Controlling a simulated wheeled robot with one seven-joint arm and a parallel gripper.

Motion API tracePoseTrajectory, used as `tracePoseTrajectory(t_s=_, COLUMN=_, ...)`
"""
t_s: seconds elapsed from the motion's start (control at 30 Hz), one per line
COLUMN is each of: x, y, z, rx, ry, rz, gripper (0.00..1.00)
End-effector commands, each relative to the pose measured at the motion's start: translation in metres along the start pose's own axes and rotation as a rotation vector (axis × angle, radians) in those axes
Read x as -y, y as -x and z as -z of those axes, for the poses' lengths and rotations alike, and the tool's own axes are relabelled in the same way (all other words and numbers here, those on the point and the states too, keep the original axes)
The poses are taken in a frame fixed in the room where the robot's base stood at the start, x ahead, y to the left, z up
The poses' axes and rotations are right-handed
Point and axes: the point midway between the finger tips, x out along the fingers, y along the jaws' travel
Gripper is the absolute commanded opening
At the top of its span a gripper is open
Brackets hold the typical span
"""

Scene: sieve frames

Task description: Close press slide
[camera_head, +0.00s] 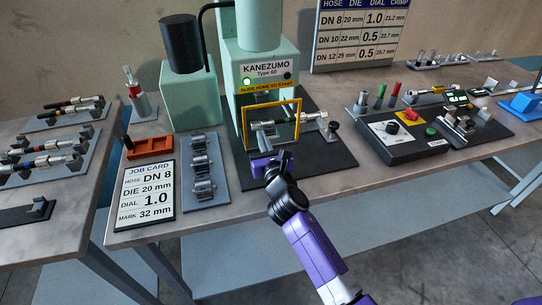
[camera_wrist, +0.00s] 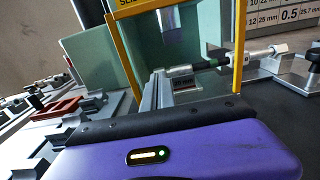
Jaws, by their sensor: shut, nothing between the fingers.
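The mint-green press (camera_head: 260,45), labelled KANEZUMO, stands at the middle of the bench with a green light lit. A hose with metal fittings (camera_head: 311,117) lies across the press behind the frame and sticks out to the right. The dark slide plate (camera_head: 310,157) lies below, with a black knob (camera_head: 333,126) at its right. My gripper (camera_head: 266,163) is shut and empty, low in front of the frame; whether it touches the slide is unclear.
A job card (camera_head: 147,196), a rail of grey dies (camera_head: 200,168) and an orange tray (camera_head: 150,147) lie left of the press. A black control box (camera_head: 402,137) stands at the right. The bench's front edge is close below my gripper.

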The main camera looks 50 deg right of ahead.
Motion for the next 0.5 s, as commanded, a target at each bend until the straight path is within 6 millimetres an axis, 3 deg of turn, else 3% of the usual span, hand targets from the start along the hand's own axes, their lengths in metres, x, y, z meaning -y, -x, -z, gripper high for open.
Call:
tracePoseTrajectory(t_s=0.2, x=0.0, y=-0.047, z=-0.002, rx=0.002, ry=0.0, rz=0.0, gripper=0.0)
tracePoseTrajectory(t_s=0.5, x=0.0, y=-0.079, z=0.0, rx=0.001, ry=0.0, rz=0.0, gripper=0.0)
